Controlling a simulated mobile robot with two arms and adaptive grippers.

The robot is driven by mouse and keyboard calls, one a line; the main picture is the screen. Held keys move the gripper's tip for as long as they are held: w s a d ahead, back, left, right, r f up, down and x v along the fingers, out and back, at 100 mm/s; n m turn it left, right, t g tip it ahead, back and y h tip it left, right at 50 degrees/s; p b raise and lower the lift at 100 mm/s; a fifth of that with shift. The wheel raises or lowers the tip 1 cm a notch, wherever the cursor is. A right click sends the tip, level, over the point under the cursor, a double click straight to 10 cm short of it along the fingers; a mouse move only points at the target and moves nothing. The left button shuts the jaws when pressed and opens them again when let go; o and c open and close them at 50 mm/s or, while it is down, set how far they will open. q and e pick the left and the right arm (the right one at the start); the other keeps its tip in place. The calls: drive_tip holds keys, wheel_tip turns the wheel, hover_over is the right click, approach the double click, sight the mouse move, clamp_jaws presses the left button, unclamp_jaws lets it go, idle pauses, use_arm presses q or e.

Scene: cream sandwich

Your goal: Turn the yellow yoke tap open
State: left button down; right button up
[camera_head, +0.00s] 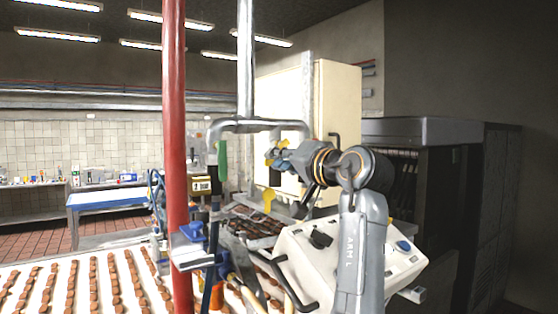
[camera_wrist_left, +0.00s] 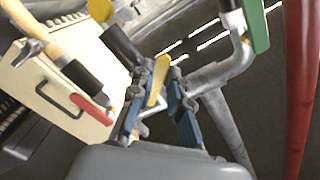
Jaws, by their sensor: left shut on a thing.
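The yellow yoke tap is on the grey pipework; its yellow lever (camera_wrist_left: 157,82) shows between my left fingers in the left wrist view. In the head view a small yellow part (camera_head: 270,162) shows beside my left gripper (camera_head: 275,156), partly hidden by the fingers. My left gripper, with blue finger pads, is closed on the lever, and it also shows in the left wrist view (camera_wrist_left: 158,80). The tap's body is mostly hidden behind the fingers. My right gripper is not in view.
A green handle (camera_head: 222,160) hangs on the grey pipe (camera_head: 240,125) left of my gripper. A red pole (camera_head: 176,120) stands further left. Another yellow piece (camera_head: 268,200) is below my gripper. A cream control box (camera_head: 385,262) and a conveyor of chocolate bars (camera_head: 55,275) are lower down.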

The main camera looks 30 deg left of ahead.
use_arm(q)
drive_tip(key=shift+w+d+f+n+b, duration=0.25)
drive_tip(key=shift+w+n, duration=0.3)
drive_tip(key=shift+n, duration=1.1)
drive_tip(key=shift+w+d+f+n+b, duration=0.25)
drive_tip(key=shift+w+n+b, duration=0.25)
drive_tip(key=shift+n, duration=1.1)
drive_tip(key=shift+w+d+f+n+b, duration=0.2)
drive_tip(key=shift+w+n, duration=0.4)
drive_tip(key=shift+n, duration=1.05)
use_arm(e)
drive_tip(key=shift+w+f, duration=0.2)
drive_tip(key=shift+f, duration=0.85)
use_arm(q)
drive_tip(key=c, duration=1.3)
unclamp_jaws()
drive_tip(key=shift+w+a, duration=0.1)
drive_tip(key=v, duration=1.1)
drive_tip(key=shift+d+f, duration=0.25)
drive_tip(key=shift+d, duration=0.05)
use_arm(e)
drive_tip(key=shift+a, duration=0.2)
